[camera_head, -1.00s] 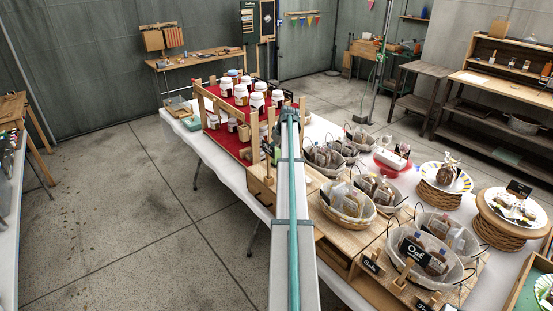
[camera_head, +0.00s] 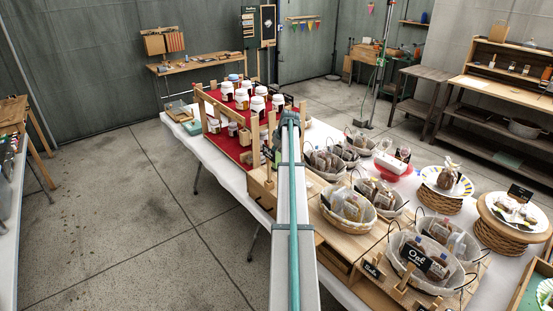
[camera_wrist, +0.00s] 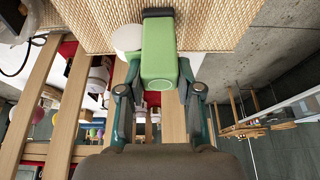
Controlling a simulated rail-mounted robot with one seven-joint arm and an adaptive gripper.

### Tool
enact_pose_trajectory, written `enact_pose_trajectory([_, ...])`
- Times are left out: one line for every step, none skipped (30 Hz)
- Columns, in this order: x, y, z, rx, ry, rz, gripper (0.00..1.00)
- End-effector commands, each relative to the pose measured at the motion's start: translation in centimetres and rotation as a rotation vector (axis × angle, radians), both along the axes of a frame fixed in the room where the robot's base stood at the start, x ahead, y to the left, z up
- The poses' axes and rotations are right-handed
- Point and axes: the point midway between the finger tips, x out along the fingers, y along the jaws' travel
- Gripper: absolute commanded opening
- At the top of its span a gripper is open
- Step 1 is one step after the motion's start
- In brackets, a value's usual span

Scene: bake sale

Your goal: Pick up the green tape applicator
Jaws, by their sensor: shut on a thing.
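The green tape applicator (camera_wrist: 158,50) is in the upper middle of the wrist view, with a dark strip at its far end and a white round part on its left. My gripper (camera_wrist: 158,82) has one dark finger on each side of its green body and is shut on it. A tan woven surface (camera_wrist: 220,22) shows behind the applicator; I cannot tell whether they touch.
A wooden rack with a red base (camera_head: 245,152) and white-lidded jars (camera_head: 257,105) stands at the table's far end. Lined baskets (camera_head: 350,203) of bagged goods and a small sign (camera_head: 416,254) stand to the right. Wooden bars (camera_wrist: 67,115) are close in the wrist view.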

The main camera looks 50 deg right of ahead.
Motion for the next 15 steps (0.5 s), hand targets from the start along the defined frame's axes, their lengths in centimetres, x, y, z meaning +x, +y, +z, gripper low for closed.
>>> enact_pose_trajectory([0.0, 0.0, 0.2, 0.0, -0.001, 0.0, 0.0])
enact_pose_trajectory([0.0, 0.0, 0.3, -0.001, -0.001, 0.0, 0.0])
enact_pose_trajectory([0.0, 0.0, 0.5, -0.001, -0.001, 0.0, 0.0])
enact_pose_trajectory([0.0, 0.0, 0.7, -0.001, -0.001, 0.0, 0.0])
enact_pose_trajectory([0.0, 0.0, 0.9, -0.001, -0.001, 0.0, 0.0])
enact_pose_trajectory([0.0, 0.0, 1.2, 0.0, -0.001, 0.0, 0.0])
enact_pose_trajectory([0.0, 0.0, 1.5, 0.0, -0.001, 0.0, 0.0])
enact_pose_trajectory([0.0, -0.1, 1.9, -0.001, -0.001, 0.001, 0.0])
enact_pose_trajectory([0.1, -0.1, 2.5, -0.003, -0.001, 0.0, 0.0])
enact_pose_trajectory([0.1, -0.1, 2.9, -0.003, -0.001, 0.0, 0.0])
enact_pose_trajectory([-0.3, 0.2, 3.2, -0.002, -0.002, -0.001, 0.0])
enact_pose_trajectory([-0.9, 0.5, 3.8, -0.002, -0.001, -0.001, 0.0])
enact_pose_trajectory([-1.3, 0.8, 4.3, -0.003, -0.001, -0.001, 0.0])
enact_pose_trajectory([-1.7, 1.0, 4.8, -0.003, -0.002, -0.001, 0.0])
enact_pose_trajectory([-2.3, 1.4, 5.6, -0.002, -0.002, -0.001, 0.0])
